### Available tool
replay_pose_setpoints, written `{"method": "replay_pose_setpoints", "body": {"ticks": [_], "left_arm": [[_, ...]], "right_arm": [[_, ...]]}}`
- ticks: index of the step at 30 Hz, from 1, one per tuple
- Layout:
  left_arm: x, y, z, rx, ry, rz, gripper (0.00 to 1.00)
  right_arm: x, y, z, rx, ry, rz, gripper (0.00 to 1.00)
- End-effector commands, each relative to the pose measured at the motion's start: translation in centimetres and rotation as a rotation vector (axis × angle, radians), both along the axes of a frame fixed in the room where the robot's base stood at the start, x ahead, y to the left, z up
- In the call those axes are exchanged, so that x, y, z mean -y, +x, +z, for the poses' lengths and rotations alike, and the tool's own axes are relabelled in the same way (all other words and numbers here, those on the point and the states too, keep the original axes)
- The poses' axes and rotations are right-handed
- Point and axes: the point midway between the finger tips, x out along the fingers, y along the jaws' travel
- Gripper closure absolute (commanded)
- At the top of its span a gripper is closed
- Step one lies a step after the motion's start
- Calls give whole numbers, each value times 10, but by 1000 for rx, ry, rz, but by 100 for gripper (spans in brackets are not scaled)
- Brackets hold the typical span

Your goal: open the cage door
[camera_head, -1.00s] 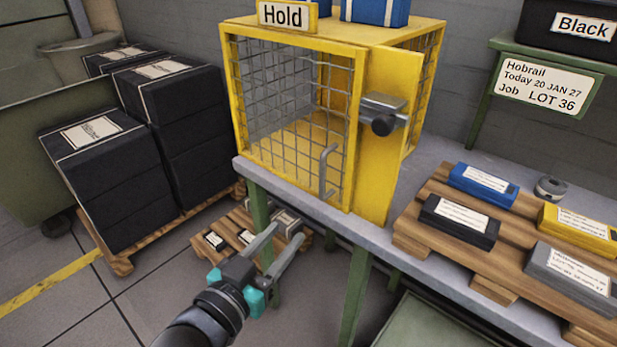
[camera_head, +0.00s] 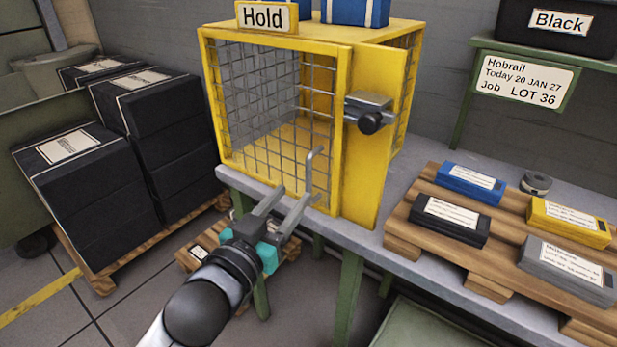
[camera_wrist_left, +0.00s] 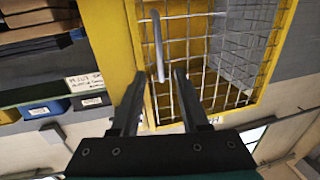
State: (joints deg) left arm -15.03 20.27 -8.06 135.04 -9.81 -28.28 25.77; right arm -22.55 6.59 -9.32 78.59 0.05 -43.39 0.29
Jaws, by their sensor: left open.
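The yellow cage (camera_head: 358,165) stands on the grey bench, and its wire-mesh door (camera_head: 240,110) sits closed in the front. A grey bar handle (camera_head: 309,172) is on the door's lower right; it also shows in the left wrist view (camera_wrist_left: 158,48). A grey latch with a black knob (camera_head: 370,122) is on the yellow panel right of the door. My left gripper (camera_head: 295,192) is open and empty, just in front of the handle's lower part. In the left wrist view its fingertips (camera_wrist_left: 160,73) appear either side of the handle's end; contact cannot be told. My right gripper is not in view.
A "Hold" sign (camera_head: 267,16) and a blue box (camera_head: 357,10) are on top of the cage. A wooden pallet (camera_head: 408,212) with several labelled boxes is on the bench at right. Stacked black boxes (camera_head: 165,130) stand at left. The floor in front is partly clear.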

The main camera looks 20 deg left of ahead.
Motion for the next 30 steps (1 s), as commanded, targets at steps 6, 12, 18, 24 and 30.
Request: {"method": "replay_pose_setpoints", "body": {"ticks": [6,12,18,24,30], "left_arm": [[4,27,0,2,2,0,55],[8,51,0,2,2,0,55],[11,69,-1,0,1,0,55],[12,77,0,-1,0,0,55],[12,78,0,-1,0,0,55]], "right_arm": [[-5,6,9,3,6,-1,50],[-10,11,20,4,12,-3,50],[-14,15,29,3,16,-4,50],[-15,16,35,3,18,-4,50],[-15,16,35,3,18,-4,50]]}}
